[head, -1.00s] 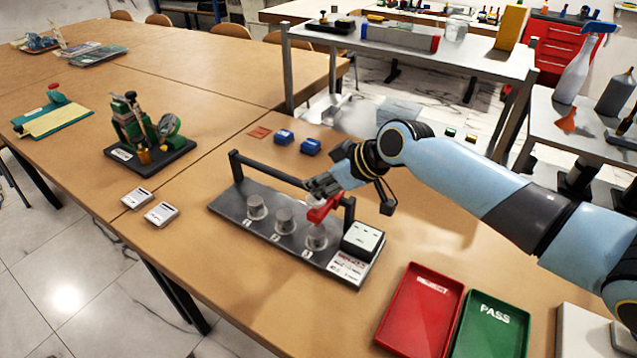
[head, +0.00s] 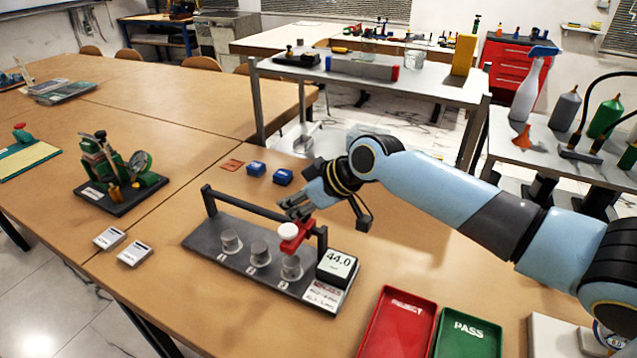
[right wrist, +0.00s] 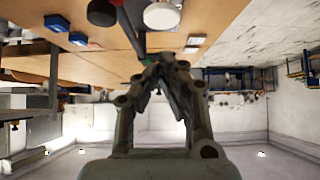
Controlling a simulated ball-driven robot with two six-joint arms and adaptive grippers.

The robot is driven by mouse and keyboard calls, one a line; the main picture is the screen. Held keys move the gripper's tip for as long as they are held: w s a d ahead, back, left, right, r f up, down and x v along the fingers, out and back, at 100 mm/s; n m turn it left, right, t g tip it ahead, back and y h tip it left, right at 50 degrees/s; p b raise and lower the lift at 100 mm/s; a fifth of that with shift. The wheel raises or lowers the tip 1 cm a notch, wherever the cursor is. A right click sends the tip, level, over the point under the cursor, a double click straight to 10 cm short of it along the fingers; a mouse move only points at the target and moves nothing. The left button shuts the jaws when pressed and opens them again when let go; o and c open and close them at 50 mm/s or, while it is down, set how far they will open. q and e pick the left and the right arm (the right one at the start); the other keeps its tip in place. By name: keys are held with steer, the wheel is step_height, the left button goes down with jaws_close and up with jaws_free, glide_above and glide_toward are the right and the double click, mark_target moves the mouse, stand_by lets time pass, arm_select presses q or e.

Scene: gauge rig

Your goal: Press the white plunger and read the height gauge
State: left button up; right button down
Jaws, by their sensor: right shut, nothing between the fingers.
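The gauge rig (head: 214,262) is a dark base with several parts, on the wooden table. Grey cylinders (head: 260,253) stand in a row on it. Its red carriage (head: 297,241) sits on the rail over the rightmost cylinder (head: 291,268), with the white plunger (head: 288,230) on top. The display (head: 337,265) reads 44.0. My right gripper (head: 297,208) is shut and empty, just above and behind the plunger; whether it touches is unclear. In the right wrist view a white round top (right wrist: 162,15), likely the plunger, lies beyond my fingers (right wrist: 163,70). My left gripper is out of view.
A red REJECT tray (head: 398,325) and a green PASS tray (head: 468,335) lie to the right of the rig. Blue blocks (head: 257,168) lie behind it. Grey-white tiles (head: 134,253) and a green device (head: 118,176) are at left.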

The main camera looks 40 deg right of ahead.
steer(key=v, duration=0.7)
steer(key=shift+s, duration=0.4)
steer(key=shift+r, duration=0.15)
